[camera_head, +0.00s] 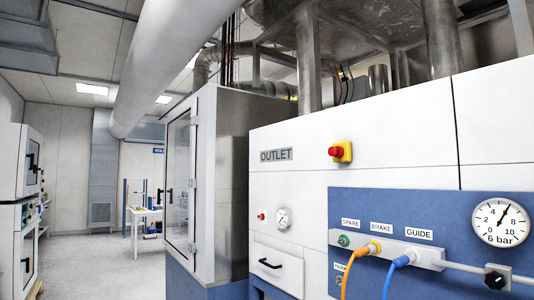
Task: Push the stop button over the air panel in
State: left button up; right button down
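The stop button (335,151) is a red mushroom head on a yellow box, mounted on the white machine wall. It sits above the blue air panel (460,204), to the right of the OUTLET label (276,155). The air panel carries a round pressure gauge (501,223), a grey manifold with SPARE, BRAKE and GUIDE labels, and a black knob (496,277). An orange hose (348,272) and a blue hose (390,277) are plugged into the manifold. Neither of my grippers shows in the head view.
A smaller red button (262,216), a small dial (283,218) and a drawer with a black handle (270,264) are left of the panel. A glass-doored cabinet (181,190) stands further left. Open floor (105,265) lies at the left, with a table (146,212) far back.

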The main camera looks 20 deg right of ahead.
aim_at(333, 151)
jog(key=u, duration=0.35)
jog(key=i, duration=2.05)
jog(key=z, duration=1.2)
jog(key=i, duration=0.55)
jog(key=z, duration=0.4)
